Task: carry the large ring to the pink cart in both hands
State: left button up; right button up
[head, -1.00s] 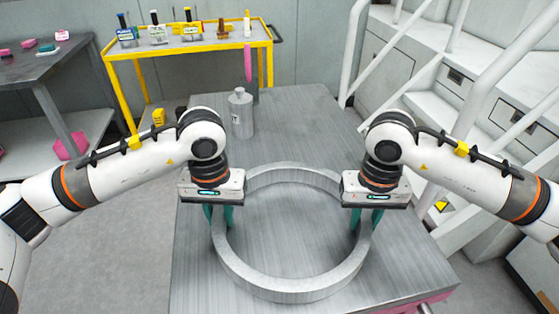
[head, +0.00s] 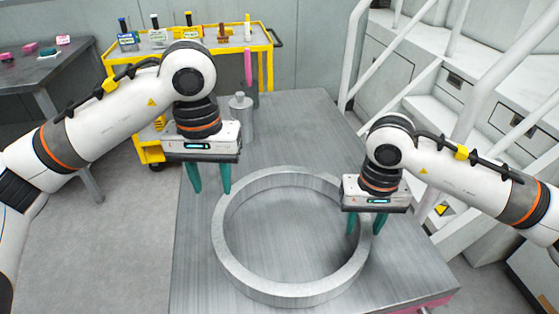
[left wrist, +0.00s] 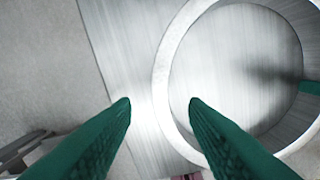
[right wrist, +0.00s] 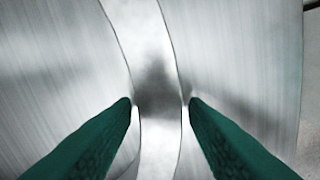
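The large ring (head: 235,267) is a thick grey metal hoop lying flat on the grey metal tabletop (head: 300,125). My left gripper (head: 208,192) is open and empty, raised above and left of the ring's upper-left side. The left wrist view shows the ring (left wrist: 163,80) below and right of its fingers. My right gripper (head: 365,228) is open at the ring's right side. In the right wrist view the ring's wall (right wrist: 158,100) lies between its fingertips, with narrow gaps. No pink cart is clearly in view; a pink edge (head: 436,302) shows below the tabletop.
A grey bottle (head: 241,118) stands on the tabletop behind the ring. A yellow cart (head: 262,42) with tools stands at the back, and a dark bench (head: 40,72) at the far left. White stair rails (head: 480,80) rise on the right.

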notch_tip(320, 180, up, 12)
dwell(0.6)
dwell(0.4)
